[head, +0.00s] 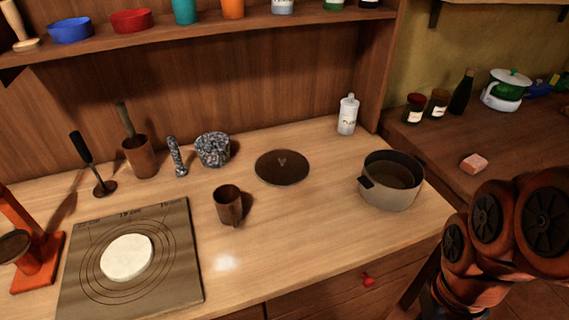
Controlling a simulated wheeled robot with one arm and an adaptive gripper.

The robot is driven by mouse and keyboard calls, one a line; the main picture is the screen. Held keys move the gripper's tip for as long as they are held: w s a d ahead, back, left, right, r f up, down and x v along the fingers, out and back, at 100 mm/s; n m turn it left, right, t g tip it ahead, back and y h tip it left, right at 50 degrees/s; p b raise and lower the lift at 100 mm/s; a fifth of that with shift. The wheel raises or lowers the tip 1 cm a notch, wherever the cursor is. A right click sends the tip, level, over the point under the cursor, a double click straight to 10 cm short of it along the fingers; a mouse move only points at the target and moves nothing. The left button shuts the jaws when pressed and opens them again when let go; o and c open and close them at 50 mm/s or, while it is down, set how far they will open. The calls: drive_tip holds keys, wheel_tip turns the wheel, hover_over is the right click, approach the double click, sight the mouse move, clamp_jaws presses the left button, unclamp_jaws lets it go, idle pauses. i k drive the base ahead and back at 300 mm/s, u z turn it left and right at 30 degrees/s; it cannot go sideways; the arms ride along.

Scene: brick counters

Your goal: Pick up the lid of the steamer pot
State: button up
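A beige-grey pot (391,192) with a dark rim and dark side handles stands open at the right end of the wooden counter. A flat dark round lid-like disc (282,168) with a small raised mark or handle in its middle lies on the counter to the pot's left, apart from it. I cannot tell which is the steamer pot. My orange arm shows at the lower right, but my gripper is out of view.
A brown mug (229,205) stands left of the pot. A board with dough (126,257), a stone mortar (213,149) and a wooden utensil cup (139,157) are further left. A white bottle (348,115) stands at the back. The counter's front middle is clear.

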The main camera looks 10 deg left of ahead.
sight(280, 168)
drive_tip(key=u, duration=2.2)
drive_tip(key=i, duration=0.35)
drive_tip(key=z, duration=0.25)
